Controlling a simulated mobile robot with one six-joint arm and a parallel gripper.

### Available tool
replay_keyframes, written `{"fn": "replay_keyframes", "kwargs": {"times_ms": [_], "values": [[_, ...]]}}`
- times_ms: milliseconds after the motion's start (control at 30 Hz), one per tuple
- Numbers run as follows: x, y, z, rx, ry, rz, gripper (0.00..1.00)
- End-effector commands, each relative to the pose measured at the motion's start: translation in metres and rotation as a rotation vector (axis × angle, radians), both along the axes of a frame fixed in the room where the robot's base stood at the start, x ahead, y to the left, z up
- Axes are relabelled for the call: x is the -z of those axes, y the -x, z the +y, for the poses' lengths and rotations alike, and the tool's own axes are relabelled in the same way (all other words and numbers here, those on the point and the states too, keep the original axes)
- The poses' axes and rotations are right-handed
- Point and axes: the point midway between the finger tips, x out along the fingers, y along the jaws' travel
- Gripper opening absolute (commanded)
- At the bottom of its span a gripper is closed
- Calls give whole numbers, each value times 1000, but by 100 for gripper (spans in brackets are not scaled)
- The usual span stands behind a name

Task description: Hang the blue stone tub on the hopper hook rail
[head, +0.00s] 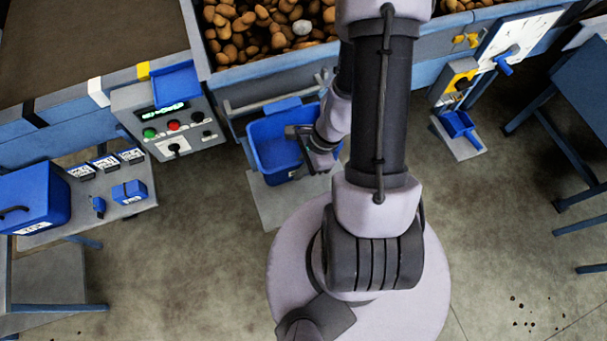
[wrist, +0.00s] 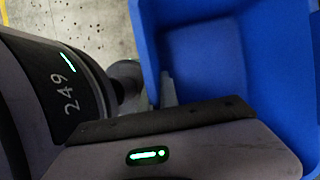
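The blue stone tub (head: 268,148) is upright and open-topped in the head view, below the front of the hopper. It looks empty where I can see into it. Its blue wall also fills the right of the wrist view (wrist: 215,60). The grey hopper hook rail (head: 256,103) runs just behind the tub; a blue piece (head: 283,104) at the tub's back edge overlaps it, and I cannot tell whether it is hooked. My gripper (head: 302,131) is at the tub's right rim. One finger shows against the tub wall in the wrist view; its grip is hidden.
A control box (head: 170,122) with buttons is left of the tub, above a side table (head: 147,198) with a blue case (head: 35,198). A grey plate (head: 268,205) lies below the tub.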

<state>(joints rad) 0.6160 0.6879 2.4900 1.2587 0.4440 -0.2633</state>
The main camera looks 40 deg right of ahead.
Motion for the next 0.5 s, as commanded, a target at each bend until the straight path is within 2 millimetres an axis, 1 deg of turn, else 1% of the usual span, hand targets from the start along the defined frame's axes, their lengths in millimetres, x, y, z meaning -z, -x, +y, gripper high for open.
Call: {"fn": "replay_keyframes", "kwargs": {"times_ms": [33,500], "values": [[-6,-5,-1,0,-2,3,0],[-7,-53,-15,1,-2,2,0]]}}
